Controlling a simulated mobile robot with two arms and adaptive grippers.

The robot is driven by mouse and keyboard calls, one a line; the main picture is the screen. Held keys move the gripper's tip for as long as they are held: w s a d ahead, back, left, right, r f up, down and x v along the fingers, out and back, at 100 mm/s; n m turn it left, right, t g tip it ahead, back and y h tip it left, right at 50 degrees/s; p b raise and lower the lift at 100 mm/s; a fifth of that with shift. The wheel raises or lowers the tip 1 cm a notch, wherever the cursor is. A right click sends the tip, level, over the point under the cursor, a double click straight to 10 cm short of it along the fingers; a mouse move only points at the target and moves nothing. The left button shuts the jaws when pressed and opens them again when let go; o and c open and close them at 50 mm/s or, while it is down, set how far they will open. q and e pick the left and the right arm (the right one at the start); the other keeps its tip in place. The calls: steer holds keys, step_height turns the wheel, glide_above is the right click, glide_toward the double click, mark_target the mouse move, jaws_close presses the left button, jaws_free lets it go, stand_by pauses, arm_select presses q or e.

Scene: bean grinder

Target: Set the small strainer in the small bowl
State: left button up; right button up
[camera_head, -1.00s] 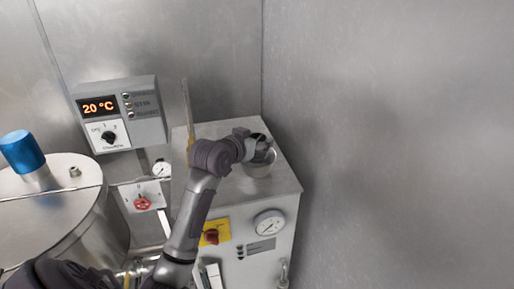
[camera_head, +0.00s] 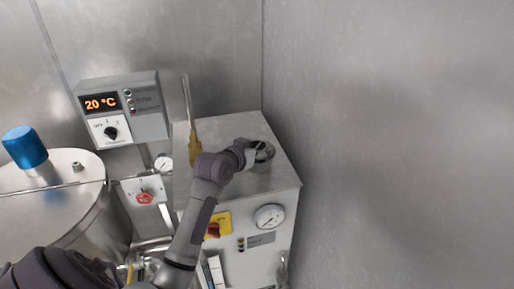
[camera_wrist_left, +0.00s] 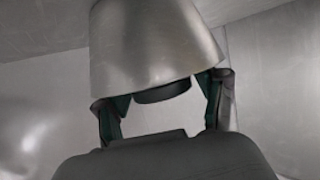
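My left gripper (camera_head: 253,154) is at the bowl's left side. In the left wrist view its fingers (camera_wrist_left: 162,110) are spread wide, with green pads, beside the lower edge of a tapered metal vessel (camera_wrist_left: 150,45). A dark rounded piece (camera_wrist_left: 162,91) shows between them under that edge. My right gripper is not in view.
The cabinet top (camera_head: 225,128) is clear at the back. A brush-like tool (camera_head: 193,140) stands upright to the left of the arm. A steel wall (camera_head: 390,140) is close on the right. A control box (camera_head: 122,108) and a steel tank (camera_head: 50,215) are on the left.

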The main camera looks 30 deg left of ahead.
arm_select(q)
steer(key=shift+r, duration=0.1)
steer(key=shift+s, duration=0.25)
steer(key=b+v, duration=0.4)
steer(key=v, duration=0.7)
steer(key=shift+s+r, duration=0.2)
